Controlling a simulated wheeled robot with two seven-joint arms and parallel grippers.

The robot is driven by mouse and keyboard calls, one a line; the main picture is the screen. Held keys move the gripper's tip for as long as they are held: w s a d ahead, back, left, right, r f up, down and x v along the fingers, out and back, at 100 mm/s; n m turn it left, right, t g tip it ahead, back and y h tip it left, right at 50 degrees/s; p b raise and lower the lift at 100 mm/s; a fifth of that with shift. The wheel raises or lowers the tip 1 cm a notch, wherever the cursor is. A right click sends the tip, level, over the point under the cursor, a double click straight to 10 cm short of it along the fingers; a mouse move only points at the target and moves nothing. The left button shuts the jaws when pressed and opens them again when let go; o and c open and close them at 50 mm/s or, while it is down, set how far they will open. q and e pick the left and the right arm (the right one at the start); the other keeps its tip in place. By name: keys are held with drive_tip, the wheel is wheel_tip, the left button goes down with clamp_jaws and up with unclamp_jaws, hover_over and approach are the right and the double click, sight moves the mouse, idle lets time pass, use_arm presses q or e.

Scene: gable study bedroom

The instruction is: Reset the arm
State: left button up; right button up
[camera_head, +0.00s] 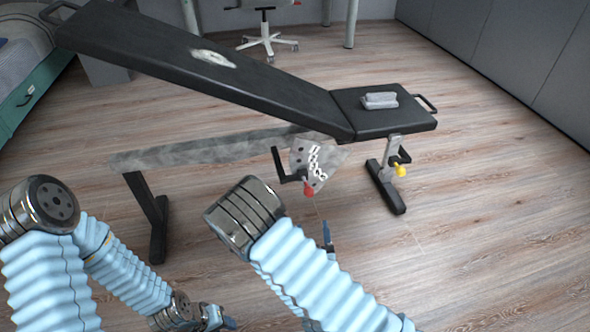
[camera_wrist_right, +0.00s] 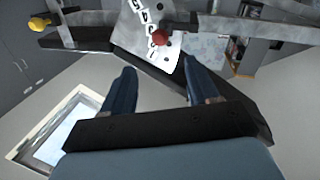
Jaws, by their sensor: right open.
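My right arm reaches forward and bends back down at the bottom middle of the head view. Its gripper (camera_head: 328,238) is partly hidden behind the arm, with a blue finger showing below the bench frame. In the right wrist view my right gripper (camera_wrist_right: 162,88) has its two dark blue fingers spread wide, with nothing between them. My left arm is bent at the lower left. Its gripper (camera_head: 215,318) is at the bottom edge, partly cut off, and I cannot tell whether it is open.
A black weight bench (camera_head: 270,88) stands close ahead, its backrest sloping up to the left. A light grey object (camera_head: 379,100) lies on its seat. A red knob (camera_head: 308,189) is near my right arm. Wooden floor (camera_head: 490,235) is clear on the right.

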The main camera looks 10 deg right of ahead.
drive_tip(key=s+d+f+m+g+p, duration=0.2)
drive_tip(key=s+f+m+g+p, duration=0.15)
drive_tip(key=f+g+p, duration=0.4)
drive_tip(key=s+a+g+y+p, duration=0.1)
drive_tip(key=s+a+g+y, duration=0.1)
drive_tip(key=s+g+y, duration=0.1)
drive_tip(key=s+a+r+n+g+y+p, duration=0.1)
drive_tip(key=s+a+g+y+p, duration=0.1)
drive_tip(key=s+g, duration=0.4)
drive_tip(key=shift+s+a+y, duration=0.5)
drive_tip(key=shift+a+y, duration=0.05)
drive_tip(key=shift+y, duration=0.45)
drive_tip(key=shift+r+g, duration=0.1)
drive_tip(key=shift+g, duration=0.15)
